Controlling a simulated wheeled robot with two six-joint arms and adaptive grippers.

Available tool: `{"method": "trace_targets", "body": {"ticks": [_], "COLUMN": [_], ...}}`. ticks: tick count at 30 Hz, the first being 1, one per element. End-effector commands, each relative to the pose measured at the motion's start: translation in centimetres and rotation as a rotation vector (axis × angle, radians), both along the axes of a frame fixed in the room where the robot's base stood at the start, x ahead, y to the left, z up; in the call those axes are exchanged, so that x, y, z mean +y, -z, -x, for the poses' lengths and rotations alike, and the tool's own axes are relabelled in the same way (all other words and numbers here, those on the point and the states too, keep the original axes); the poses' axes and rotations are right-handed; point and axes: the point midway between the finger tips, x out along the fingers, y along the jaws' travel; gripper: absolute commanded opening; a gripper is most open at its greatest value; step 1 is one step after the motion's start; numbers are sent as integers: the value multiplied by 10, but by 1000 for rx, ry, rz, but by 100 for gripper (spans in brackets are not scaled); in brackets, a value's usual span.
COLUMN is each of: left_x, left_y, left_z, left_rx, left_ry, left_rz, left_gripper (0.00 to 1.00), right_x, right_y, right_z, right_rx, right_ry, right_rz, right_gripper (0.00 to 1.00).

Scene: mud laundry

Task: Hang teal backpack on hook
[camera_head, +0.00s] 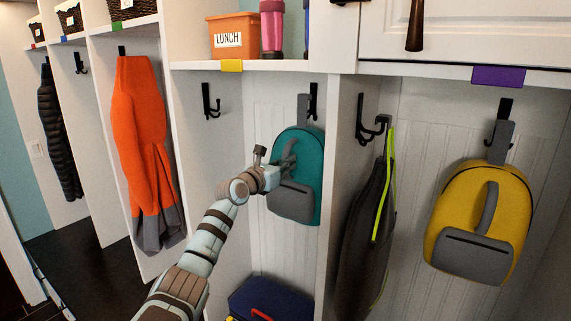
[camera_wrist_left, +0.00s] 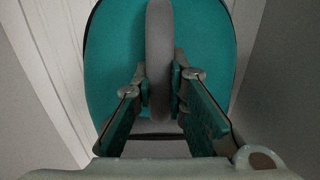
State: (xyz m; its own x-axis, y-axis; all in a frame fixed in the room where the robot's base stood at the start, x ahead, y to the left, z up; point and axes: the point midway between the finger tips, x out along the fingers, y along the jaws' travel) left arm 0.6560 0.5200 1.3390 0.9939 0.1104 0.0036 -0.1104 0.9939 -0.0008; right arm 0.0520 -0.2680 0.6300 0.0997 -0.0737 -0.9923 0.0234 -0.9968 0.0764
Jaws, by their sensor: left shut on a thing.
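The teal backpack (camera_head: 309,165) is upright in the cubby with the yellow tag, off the cubby floor. Its grey top loop (camera_head: 303,108) rises right beside a black hook (camera_head: 313,100); I cannot tell whether the loop is around the hook. My left gripper (camera_head: 286,160) is shut on the grey handle on the backpack's front. The left wrist view shows the handle (camera_wrist_left: 159,60) between the two fingers, with teal fabric (camera_wrist_left: 205,40) behind it. My right gripper is not in view.
Another black hook (camera_head: 210,100) on the cubby's left is empty. A dark blue bag (camera_head: 270,300) lies below. A divider (camera_head: 338,180) separates this cubby from the grey garment (camera_head: 362,240) and yellow backpack (camera_head: 478,215). An orange jacket (camera_head: 138,140) hangs left. The shelf (camera_head: 285,66) is above.

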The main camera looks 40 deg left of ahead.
Motion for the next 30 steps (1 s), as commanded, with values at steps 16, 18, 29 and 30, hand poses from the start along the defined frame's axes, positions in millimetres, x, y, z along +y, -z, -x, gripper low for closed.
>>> {"method": "trace_targets", "body": {"ticks": [16,18,29,30], "left_x": [0,0,0,0], "left_y": [11,11,11,11], "left_z": [0,0,0,0], "left_rx": [-3,-3,-2,-2], "left_ry": [-1,-1,0,0], "left_rz": [-1,-1,0,0], "left_gripper": [0,0,36,36], "right_x": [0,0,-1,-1], "right_y": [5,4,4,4], "right_z": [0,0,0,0], "right_rx": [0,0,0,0], "right_ry": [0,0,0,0], "right_rz": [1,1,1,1], "right_gripper": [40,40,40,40]}}
